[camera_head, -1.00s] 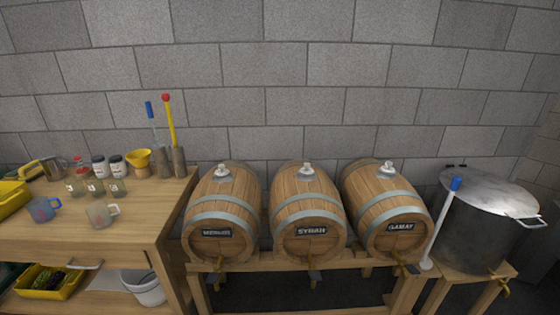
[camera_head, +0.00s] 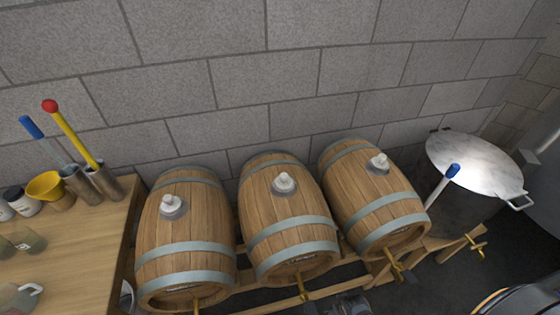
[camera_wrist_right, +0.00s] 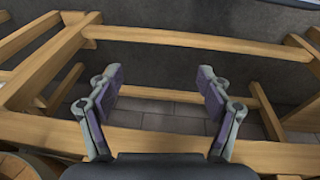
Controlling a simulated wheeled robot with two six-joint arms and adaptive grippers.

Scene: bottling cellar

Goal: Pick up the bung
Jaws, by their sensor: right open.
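Three wooden barrels lie side by side on a rack, each with a pale bung on its top. One bung (camera_head: 170,203) is on the left barrel (camera_head: 188,228), one bung (camera_head: 284,181) on the middle barrel (camera_head: 270,205), and one bung (camera_head: 378,162) on the right barrel (camera_head: 385,205). All three appear seated in grey collars. My right gripper (camera_wrist_right: 158,85) is open and empty in the right wrist view, with wooden beams and the floor beyond it and no bung there. My left gripper is not in view.
A wooden table (camera_head: 85,235) at left carries a yellow funnel (camera_head: 46,187), jars and tools in metal cylinders (camera_head: 100,182). A large lidded steel pot (camera_head: 470,165) and a blue-tipped white rod (camera_head: 441,188) are at right. Wooden beams (camera_wrist_right: 185,38) cross the right wrist view.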

